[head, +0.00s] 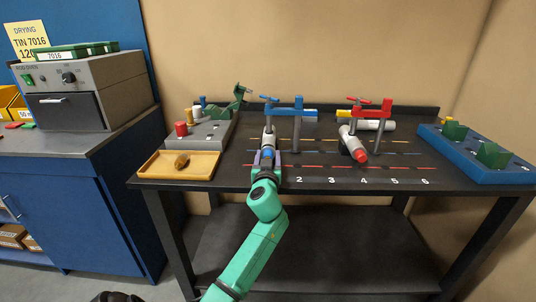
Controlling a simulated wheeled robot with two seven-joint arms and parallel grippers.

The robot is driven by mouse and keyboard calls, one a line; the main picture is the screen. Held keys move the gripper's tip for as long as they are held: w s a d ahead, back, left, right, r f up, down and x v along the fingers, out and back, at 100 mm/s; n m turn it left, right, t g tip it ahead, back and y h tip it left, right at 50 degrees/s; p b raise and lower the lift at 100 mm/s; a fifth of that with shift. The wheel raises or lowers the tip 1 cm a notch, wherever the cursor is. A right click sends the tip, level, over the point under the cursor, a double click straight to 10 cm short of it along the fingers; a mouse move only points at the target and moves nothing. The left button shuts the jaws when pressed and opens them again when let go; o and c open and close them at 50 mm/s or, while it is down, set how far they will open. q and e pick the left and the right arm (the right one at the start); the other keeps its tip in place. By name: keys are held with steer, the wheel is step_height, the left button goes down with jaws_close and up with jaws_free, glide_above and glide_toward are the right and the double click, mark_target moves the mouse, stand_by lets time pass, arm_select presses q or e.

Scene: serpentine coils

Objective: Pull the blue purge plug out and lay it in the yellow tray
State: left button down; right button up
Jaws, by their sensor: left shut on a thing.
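The blue purge plug (267,153) sits at the near end of a grey-white cylinder (268,138) under the blue clamp stand. My left gripper (267,158) is shut on the plug, its fingers on either side of it. The plug appears to be still at the cylinder's end; I cannot tell whether there is a small gap. The yellow tray (148,174) is at the table's left front, left of my gripper, with a small brown object (182,161) in it. My right gripper is not in view.
The blue clamp stand (290,112) rises over the cylinder. To the right, a red clamp stand (371,111) holds a cylinder with a red plug (360,155). A grey block (208,134) with a red knob stands behind the tray. A blue fixture (470,160) is at far right.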

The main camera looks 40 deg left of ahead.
arm_select(q)
steer(key=shift+v, duration=2)
